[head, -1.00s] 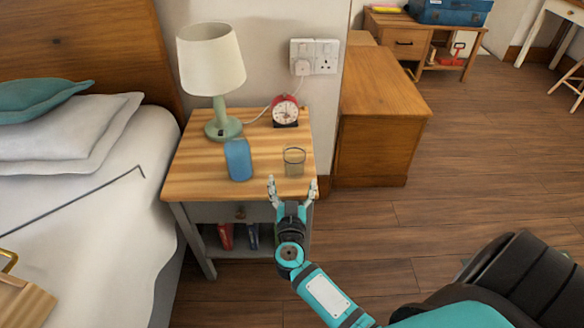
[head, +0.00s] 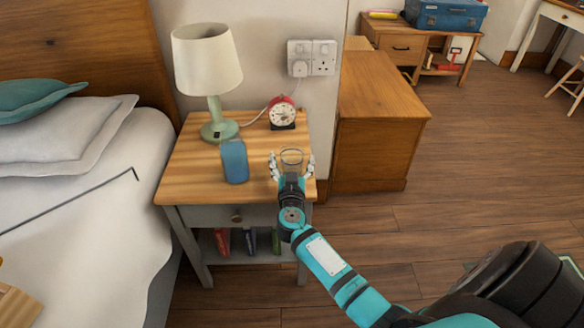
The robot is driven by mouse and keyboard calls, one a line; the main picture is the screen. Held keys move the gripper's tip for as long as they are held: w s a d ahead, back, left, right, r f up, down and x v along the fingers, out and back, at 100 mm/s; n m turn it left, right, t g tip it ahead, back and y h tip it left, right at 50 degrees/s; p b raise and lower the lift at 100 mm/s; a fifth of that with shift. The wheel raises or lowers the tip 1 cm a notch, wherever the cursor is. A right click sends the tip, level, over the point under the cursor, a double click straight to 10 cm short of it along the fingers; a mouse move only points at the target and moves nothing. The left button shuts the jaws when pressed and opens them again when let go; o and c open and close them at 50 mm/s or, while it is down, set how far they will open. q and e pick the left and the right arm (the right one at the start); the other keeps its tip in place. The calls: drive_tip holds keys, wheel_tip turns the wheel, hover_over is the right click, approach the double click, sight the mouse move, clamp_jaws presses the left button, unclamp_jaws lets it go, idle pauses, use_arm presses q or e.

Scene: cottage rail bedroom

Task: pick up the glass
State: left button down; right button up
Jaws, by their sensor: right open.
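The clear glass (head: 291,156) stands upright on the wooden top of the bedside table, near its right side. Its rim and upper part show; its lower part is hidden behind my right gripper. My right gripper (head: 291,164) is open, with one finger on each side of the glass. I cannot tell whether the fingers touch it. My left gripper is not in view.
Behind are a red alarm clock (head: 282,113) and a lamp (head: 208,70) on the bedside table (head: 190,184). A wooden cabinet (head: 375,150) stands to the right, the bed (head: 90,230) to the left.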

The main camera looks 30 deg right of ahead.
drive_tip(key=c, duration=1.3)
drive_tip(key=shift+c, duration=0.3)
drive_tip(key=shift+r, duration=0.15)
